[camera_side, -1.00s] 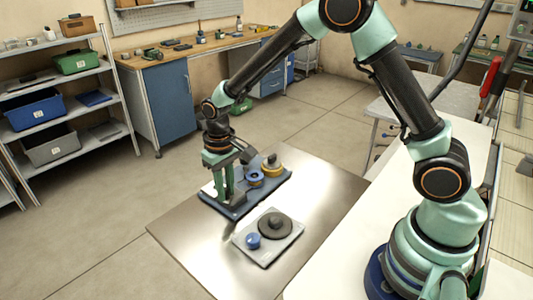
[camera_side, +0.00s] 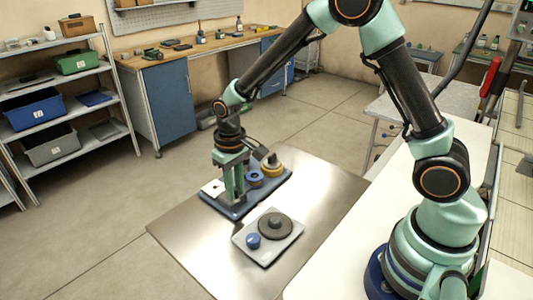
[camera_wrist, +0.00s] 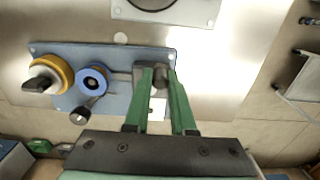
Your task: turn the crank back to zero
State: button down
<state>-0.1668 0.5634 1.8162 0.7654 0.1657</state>
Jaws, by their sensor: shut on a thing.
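A blue base plate (camera_side: 232,211) lies on the metal table and bears a yellow reel (camera_side: 273,172), a blue reel (camera_side: 254,179) and a pale square (camera_side: 213,188) at its left end. In the wrist view, the yellow reel (camera_wrist: 60,72) and the blue reel (camera_wrist: 93,79) are left of my fingers. My gripper (camera_side: 238,199) points down at the plate's left part. In the wrist view, my gripper (camera_wrist: 162,88) is shut on a dark upright knob (camera_wrist: 160,81), apparently the crank's handle.
A separate grey plate (camera_side: 265,258) with a dark disc (camera_side: 275,226) and a blue knob (camera_side: 253,241) lies in front. A small black knob (camera_wrist: 79,116) stands beside the blue reel. The table's left front (camera_side: 190,245) is bare.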

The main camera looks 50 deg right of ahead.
jog(key=shift+d+r, duration=0.1)
jog(key=shift+d, duration=0.2)
jog(key=shift+w, duration=0.1)
jog(key=shift+d, duration=0.7)
jog(key=shift+w, duration=0.1)
jog(key=shift+w+d, duration=0.35)
jog(key=shift+d, duration=0.25)
